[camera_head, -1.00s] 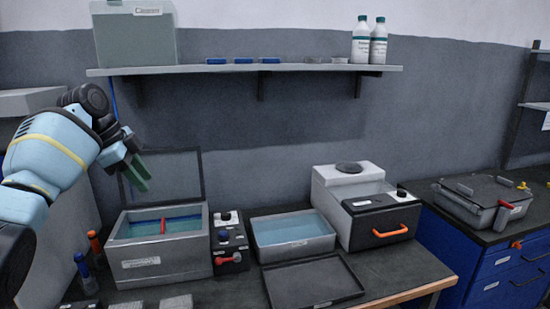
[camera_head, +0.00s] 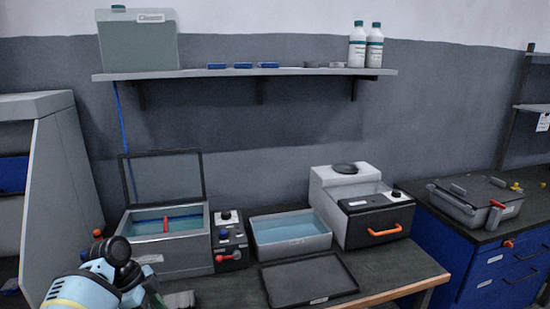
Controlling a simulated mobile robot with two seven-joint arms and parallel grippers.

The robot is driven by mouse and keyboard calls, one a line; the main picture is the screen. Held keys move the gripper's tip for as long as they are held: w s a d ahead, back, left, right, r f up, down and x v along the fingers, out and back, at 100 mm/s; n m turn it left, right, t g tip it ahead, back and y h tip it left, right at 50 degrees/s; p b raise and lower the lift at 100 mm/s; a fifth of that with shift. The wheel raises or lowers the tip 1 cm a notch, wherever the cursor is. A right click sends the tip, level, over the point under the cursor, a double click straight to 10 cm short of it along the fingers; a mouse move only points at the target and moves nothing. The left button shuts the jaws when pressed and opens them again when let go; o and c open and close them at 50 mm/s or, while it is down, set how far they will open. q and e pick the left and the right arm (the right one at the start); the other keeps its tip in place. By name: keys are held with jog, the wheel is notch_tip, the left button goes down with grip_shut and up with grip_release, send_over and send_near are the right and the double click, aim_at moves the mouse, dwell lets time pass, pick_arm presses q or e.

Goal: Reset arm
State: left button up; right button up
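My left arm is low at the bottom left, in front of the bath with the raised lid. Its gripper (camera_head: 152,296) points down at the lower picture edge and is partly cut off. Its fingertips are not clear, so I cannot tell whether it is open or shut. I see nothing held in it. My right arm and gripper are not in view.
A bath with a raised lid (camera_head: 180,262), a control box (camera_head: 230,254), a water tray (camera_head: 305,244), an empty dark tray (camera_head: 308,279) and a machine with an orange handle (camera_head: 355,230) stand on the bench. A shelf (camera_head: 300,73) hangs above.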

pick_arm(q)
jog(key=s+f+g, duration=0.1)
jog(key=s+f, duration=0.9)
jog(key=s, duration=0.3)
jog(key=w+a+n+t+y, duration=0.4)
jog(key=w+a+n+t, duration=0.35)
jog(key=w, duration=0.45)
jog(key=w+a+r+n+t+y, duration=0.3)
jog(key=w+r+n+t, duration=0.3)
jog(key=w+r+t, duration=0.4)
jog(key=s+d+f+g+h, duration=0.1)
jog(key=s+d+f, duration=0.35)
jog(key=s, duration=0.25)
jog(key=s+d+f+g+h, duration=0.1)
jog(key=s+d+f+g, duration=0.15)
jog(key=s+f, duration=0.45)
jog(key=s+d+f+g+h, duration=0.1)
jog(key=s+d+f, duration=0.3)
jog(key=s, duration=0.4)
jog(key=s+d+f+g, duration=0.1)
jog(key=s+d, duration=0.2)
jog(key=s, duration=0.9)
jog(key=s+d+f+g+h, duration=0.1)
jog(key=s+d, duration=0.3)
jog(key=s, duration=0.9)
jog(key=shift+d+f+g+p, duration=0.3)
jog(key=shift+f+g+p, duration=0.1)
jog(key=shift+f, duration=0.25)
